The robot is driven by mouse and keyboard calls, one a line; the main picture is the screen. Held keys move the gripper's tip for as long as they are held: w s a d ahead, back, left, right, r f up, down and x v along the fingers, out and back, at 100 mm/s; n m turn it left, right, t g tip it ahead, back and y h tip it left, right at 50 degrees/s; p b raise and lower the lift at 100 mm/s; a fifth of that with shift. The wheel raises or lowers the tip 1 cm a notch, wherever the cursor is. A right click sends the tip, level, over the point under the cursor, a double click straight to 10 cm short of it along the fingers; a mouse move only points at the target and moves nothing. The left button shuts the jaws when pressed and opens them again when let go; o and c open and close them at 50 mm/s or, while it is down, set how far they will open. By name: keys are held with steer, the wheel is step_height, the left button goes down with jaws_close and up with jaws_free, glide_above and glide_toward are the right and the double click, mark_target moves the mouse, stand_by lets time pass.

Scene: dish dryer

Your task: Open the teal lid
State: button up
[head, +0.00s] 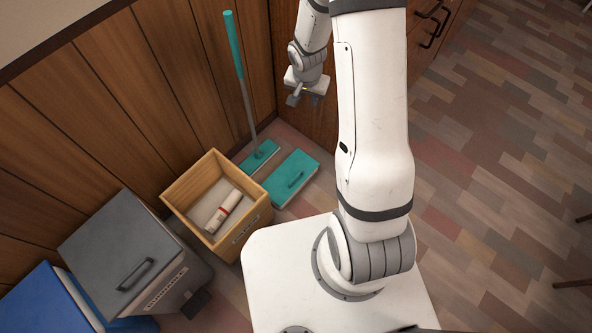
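The teal lid (292,177) is a flat rectangular panel with a darker teal bar handle (296,180) on top. It lies level, right of the wooden box, and looks closed; what is under it is mostly hidden. My gripper (305,99) is above and beyond the lid in the picture, near the wooden panelling, pointing down. Its two fingers are apart with nothing between them. It does not touch the lid or its handle.
A teal mop (242,90) leans beside the lid, its head on the floor. An open wooden box (176,197) holds a white roll (223,211). A grey-lidded bin (120,245) and a blue bin (48,300) stand left. Open floor (490,200) lies right.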

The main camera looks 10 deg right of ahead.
step_height(320, 180, down, 21)
steer(key=m+y+b, duration=0.1)
steer(key=m+b, duration=0.1)
steer(key=b, duration=0.4)
steer(key=m+y+b, duration=0.1)
steer(key=m+b, duration=0.1)
steer(key=b, duration=0.3)
glide_toward(295, 177)
steer(key=shift+g, duration=0.3)
steer(key=f+b, duration=0.1)
steer(key=f, duration=0.2)
steer(key=w+f+b, duration=0.1)
steer(key=f, duration=0.2)
steer(key=shift+w+a+f, duration=0.2)
steer(key=shift+w+a, duration=0.05)
steer(key=shift+w+a+f+b, duration=0.15)
steer(key=shift+f+b, duration=0.25)
steer(key=shift+f, duration=0.2)
steer(key=shift+c, duration=0.3)
jaws_close()
